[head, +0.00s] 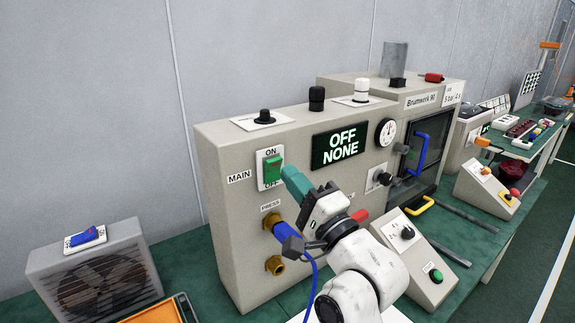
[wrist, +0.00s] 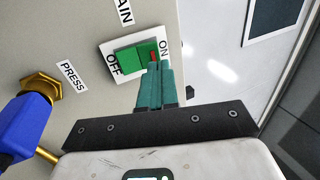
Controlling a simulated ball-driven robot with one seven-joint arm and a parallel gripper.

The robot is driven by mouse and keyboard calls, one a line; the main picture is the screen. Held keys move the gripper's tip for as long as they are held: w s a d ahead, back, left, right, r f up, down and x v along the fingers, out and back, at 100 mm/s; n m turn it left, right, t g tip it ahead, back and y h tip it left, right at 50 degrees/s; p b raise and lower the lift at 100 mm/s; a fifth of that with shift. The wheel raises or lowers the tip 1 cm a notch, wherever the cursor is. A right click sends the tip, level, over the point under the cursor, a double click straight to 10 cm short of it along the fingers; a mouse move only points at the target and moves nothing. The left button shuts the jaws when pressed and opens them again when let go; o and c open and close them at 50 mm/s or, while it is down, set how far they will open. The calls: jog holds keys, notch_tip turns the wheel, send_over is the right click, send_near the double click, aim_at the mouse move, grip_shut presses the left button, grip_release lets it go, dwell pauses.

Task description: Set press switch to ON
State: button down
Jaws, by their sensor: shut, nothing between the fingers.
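The switch is a green rocker (head: 272,169) in a white plate on the front of a beige cabinet, labelled MAIN, with ON above and OFF below. In the wrist view the rocker (wrist: 132,58) shows its OFF end at left and ON end at right, with a small red patch at the ON end. My gripper (head: 287,173) is shut and empty, its teal fingers pointing at the switch. In the wrist view the fingertips (wrist: 153,66) overlap the ON half; I cannot tell if they touch. The cabinet display (head: 341,145) reads OFF NONE.
A blue plug (head: 291,235) with a cable sits in a brass fitting under the PRESS label, just below the switch. A dial and black knob are to the right. A control box (head: 420,255) stands in front. A vent box (head: 97,275) is at left.

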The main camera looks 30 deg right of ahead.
jog(key=shift+x, duration=1.05)
jog(key=shift+r+p, duration=0.1)
jog(key=shift+p, duration=0.2)
